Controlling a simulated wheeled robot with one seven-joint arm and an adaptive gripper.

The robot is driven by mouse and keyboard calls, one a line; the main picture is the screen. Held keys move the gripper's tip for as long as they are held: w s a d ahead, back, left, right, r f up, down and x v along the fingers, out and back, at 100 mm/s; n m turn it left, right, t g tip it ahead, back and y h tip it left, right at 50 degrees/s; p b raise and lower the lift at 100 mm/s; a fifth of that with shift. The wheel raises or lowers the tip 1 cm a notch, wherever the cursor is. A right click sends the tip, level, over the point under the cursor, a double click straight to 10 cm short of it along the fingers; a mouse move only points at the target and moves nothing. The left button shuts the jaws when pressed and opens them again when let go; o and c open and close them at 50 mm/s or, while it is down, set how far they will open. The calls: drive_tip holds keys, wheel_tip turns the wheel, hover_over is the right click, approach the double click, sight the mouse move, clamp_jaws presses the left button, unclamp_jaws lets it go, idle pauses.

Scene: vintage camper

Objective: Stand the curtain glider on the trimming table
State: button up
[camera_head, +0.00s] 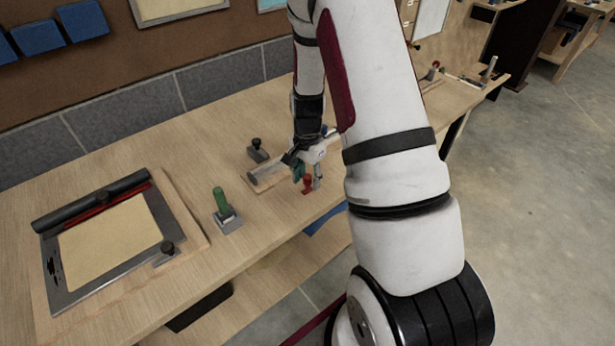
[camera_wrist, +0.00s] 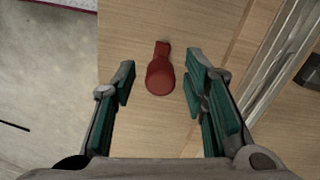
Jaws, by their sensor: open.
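A small red piece (camera_head: 307,185) with a rounded top stands on the wooden workbench (camera_head: 278,212) near its front edge. It is probably the curtain glider, but I cannot tell for sure. In the wrist view the red piece (camera_wrist: 160,76) shows a round knob and a narrower foot, between the green pads of my gripper. My gripper (camera_wrist: 160,66) is open, with a gap on both sides of the piece. In the head view my gripper (camera_head: 304,172) is low over the bench, partly hiding the piece. I cannot tell which surface is the trimming table.
A green-handled stamp (camera_head: 226,212) and a black-knobbed piece (camera_head: 257,150) stand nearby. A metal-framed board with a dark roller (camera_head: 92,200) lies at left. A metal bar (camera_wrist: 285,62) runs close on the right of my gripper. The bench edge drops to the floor (camera_wrist: 45,95) at left.

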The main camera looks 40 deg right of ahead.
sight(307, 176)
drive_tip(key=s+a+r+n+t, duration=0.1)
drive_tip(key=a+r+n, duration=0.15)
drive_tip(key=r, duration=0.75)
drive_tip(key=s+a+r+n, duration=0.1)
drive_tip(key=a+r, duration=0.2)
drive_tip(key=r, duration=0.8)
drive_tip(key=s+a+r+n+t, duration=0.4)
drive_tip(key=s+a+r+n, duration=0.8)
drive_tip(key=s, duration=0.4)
drive_tip(key=shift+s+a+r+b, duration=0.25)
drive_tip(key=shift+s+r+b, duration=0.1)
drive_tip(key=shift+r+b, duration=0.1)
